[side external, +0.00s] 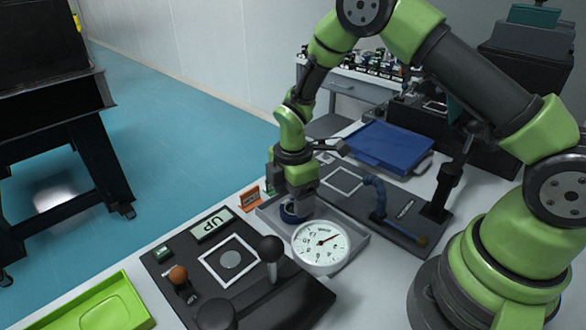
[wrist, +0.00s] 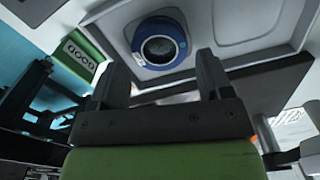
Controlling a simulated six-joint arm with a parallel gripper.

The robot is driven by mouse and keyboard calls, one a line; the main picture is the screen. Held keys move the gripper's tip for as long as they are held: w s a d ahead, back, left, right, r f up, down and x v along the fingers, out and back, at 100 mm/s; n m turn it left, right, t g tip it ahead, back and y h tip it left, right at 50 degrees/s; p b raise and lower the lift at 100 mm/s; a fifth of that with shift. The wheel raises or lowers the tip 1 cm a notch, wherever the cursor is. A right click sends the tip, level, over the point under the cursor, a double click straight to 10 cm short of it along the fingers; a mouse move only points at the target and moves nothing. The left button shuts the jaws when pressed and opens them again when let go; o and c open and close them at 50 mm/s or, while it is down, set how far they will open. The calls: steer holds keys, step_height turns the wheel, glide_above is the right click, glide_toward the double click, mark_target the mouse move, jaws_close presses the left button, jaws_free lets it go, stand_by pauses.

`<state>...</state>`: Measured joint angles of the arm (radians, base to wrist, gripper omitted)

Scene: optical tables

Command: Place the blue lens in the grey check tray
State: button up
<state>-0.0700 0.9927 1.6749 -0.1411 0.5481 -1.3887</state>
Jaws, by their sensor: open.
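The blue lens (side external: 290,214), a blue ring around dark glass, sits in the grey check tray (side external: 352,246), on the tray's left part. In the wrist view the lens (wrist: 160,43) lies in a recess of the tray (wrist: 205,55). My gripper (side external: 300,192) is above the lens and points down, partly covering it in the side view. In the wrist view the fingers of my gripper (wrist: 162,68) are apart, with nothing held between them. The lens shows beyond the fingertips.
A round dial gauge (side external: 321,243) stands in front of the tray and hides part of it. A black panel with knobs (side external: 232,260) is at the front left. A green tray (side external: 100,308) is at the near left corner, and a blue tray (side external: 388,145) is behind.

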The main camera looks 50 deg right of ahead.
steer(key=s+r+m+t, duration=0.2)
steer(key=s+r+m, duration=0.15)
steer(key=r, duration=0.75)
steer(key=s+r+m+t, duration=0.1)
steer(key=s+r+m, duration=0.3)
steer(key=r, duration=0.8)
steer(key=s+r+m+t+y, duration=0.2)
steer(key=s+r+m+t, duration=0.2)
steer(key=s+m, duration=0.7)
steer(key=shift+s+a+r+m, duration=0.15)
steer(key=shift+s+r+m, duration=0.2)
steer(key=shift+s, duration=0.35)
